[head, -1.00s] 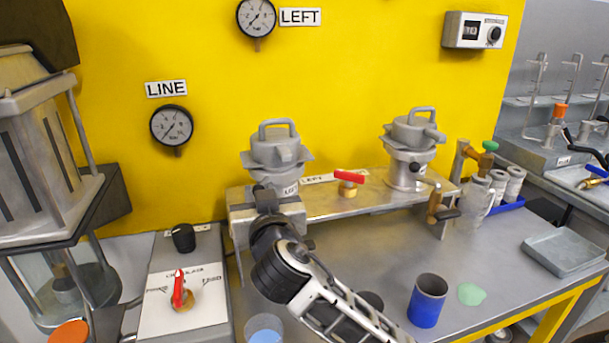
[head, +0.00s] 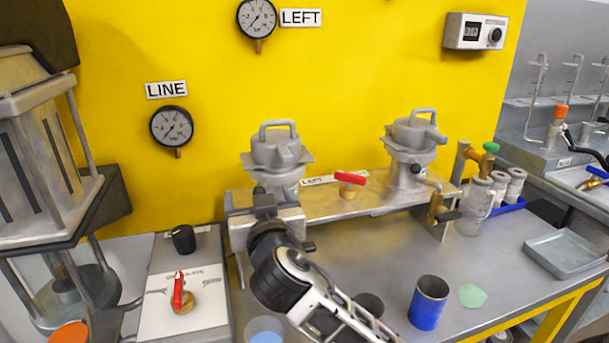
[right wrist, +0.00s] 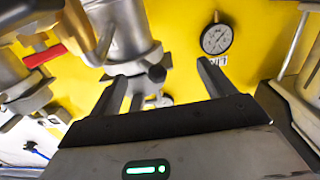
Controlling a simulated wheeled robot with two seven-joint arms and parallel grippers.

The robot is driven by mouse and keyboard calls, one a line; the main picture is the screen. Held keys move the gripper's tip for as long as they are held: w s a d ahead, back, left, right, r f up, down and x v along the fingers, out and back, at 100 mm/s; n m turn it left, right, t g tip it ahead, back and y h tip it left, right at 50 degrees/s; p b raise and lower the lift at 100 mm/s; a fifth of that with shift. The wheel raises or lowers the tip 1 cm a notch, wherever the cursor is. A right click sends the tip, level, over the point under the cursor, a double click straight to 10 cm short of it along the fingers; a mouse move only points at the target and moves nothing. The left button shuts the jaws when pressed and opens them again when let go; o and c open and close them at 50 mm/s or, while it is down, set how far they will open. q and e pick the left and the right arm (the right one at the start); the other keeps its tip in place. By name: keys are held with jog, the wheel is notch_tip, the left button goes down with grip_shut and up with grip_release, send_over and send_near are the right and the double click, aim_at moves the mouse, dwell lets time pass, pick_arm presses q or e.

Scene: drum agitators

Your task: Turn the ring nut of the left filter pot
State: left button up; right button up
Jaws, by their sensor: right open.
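The left filter pot (head: 277,152) is a grey metal pot with a handle on its lid. It stands upright at the left end of the metal shelf on the bench. Its ring nut (head: 278,164) is the wide, lugged collar below the lid. My right gripper (head: 265,199) is just in front of the pot's lower body, below the ring nut, and hides part of it. In the right wrist view the pot (right wrist: 122,30) shows beyond the two spread fingers (right wrist: 162,85), with a black knob (right wrist: 157,73) between them. Nothing is held. My left gripper is not in view.
A second filter pot (head: 410,150) stands at the shelf's right end. A red-handled valve (head: 349,180) sits between the pots. A blue cup (head: 428,302) stands on the bench. The LINE gauge (head: 172,126) is on the yellow wall, left of the left pot.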

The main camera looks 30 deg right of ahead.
jog(key=shift+v, duration=3)
